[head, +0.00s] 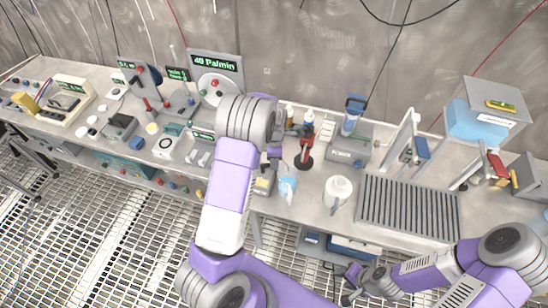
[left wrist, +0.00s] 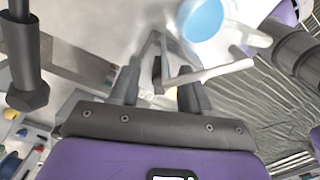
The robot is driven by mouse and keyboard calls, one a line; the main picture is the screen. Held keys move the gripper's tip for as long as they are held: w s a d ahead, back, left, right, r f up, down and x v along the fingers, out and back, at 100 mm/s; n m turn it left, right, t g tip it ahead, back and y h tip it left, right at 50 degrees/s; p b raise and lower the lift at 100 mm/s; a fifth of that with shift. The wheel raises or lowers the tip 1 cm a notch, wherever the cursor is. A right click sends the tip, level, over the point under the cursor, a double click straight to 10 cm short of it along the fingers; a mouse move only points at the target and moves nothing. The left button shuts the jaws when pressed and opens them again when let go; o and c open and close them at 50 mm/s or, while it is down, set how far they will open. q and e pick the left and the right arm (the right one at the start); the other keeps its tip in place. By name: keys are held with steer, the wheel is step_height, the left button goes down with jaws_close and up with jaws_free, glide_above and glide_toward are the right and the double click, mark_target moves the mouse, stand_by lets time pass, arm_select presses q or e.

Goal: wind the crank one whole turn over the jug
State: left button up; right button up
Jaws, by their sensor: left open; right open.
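A light blue jug (head: 287,186) stands on the bench near its front edge. In the left wrist view a round blue shape with a pale rim (left wrist: 203,18), probably this jug, lies beyond the fingers. My left gripper (head: 272,164) is above and just left of the jug, partly hidden by my arm. In the left wrist view its fingers (left wrist: 160,88) are apart. My right gripper (head: 350,285) is open and empty, low in front of the bench.
A white pot (head: 338,190) and a ribbed grey tray (head: 408,207) are right of the jug. A red and dark stand (head: 305,152) is behind it. A dial panel (head: 217,84) stands behind my left arm. A dark post (left wrist: 24,60) is left of the left fingers.

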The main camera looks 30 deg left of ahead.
arm_select(q)
step_height(320, 180, up, 8)
steer(key=shift+f, duration=0.15)
stand_by(0.3)
